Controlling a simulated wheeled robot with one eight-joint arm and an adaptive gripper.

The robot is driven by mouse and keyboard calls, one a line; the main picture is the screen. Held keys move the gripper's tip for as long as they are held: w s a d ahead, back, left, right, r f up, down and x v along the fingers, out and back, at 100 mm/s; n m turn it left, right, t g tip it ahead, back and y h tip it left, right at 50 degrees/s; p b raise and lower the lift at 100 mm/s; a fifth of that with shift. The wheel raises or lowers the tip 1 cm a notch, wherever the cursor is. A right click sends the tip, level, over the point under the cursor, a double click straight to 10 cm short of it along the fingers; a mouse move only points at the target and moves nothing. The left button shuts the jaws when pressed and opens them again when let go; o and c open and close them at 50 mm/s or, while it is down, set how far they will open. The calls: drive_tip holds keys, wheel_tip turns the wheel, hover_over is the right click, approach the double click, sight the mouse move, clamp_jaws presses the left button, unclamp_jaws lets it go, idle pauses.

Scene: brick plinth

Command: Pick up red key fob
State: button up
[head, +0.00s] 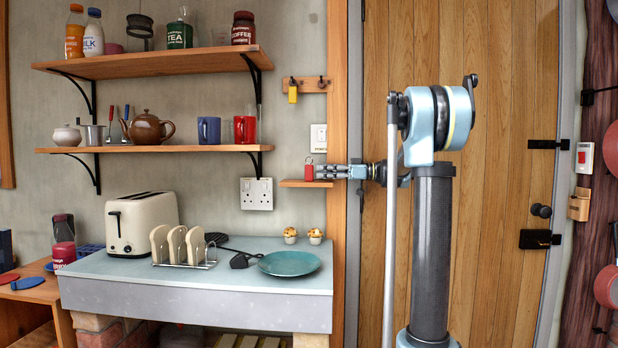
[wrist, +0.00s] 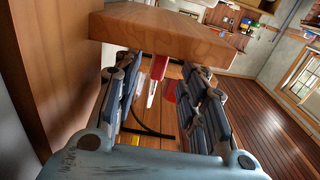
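The red key fob (head: 309,172) stands on a small wooden ledge (head: 300,184) beside the door frame, with a ring at its top. My gripper (head: 324,172) is level with it, just to its right, pointing left at it. In the wrist view the fingers of my gripper (wrist: 160,82) are spread apart. The red fob (wrist: 158,67) shows in the gap between them, near the fingertips, with a pale metal part below it. The ledge (wrist: 165,35) crosses the top of that view, which looks upside down. I cannot tell whether either finger touches the fob.
A yellow tag (head: 292,92) hangs from a hook rail above the ledge. A white socket (head: 256,194) is on the wall to the left. The counter (head: 200,290) below holds a toaster (head: 142,224), toast rack and teal plate (head: 289,263). The wooden door (head: 500,90) is behind my arm.

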sight(309, 181)
drive_tip(key=shift+w+a, duration=0.2)
drive_tip(key=shift+a, duration=2.7)
clamp_jaws()
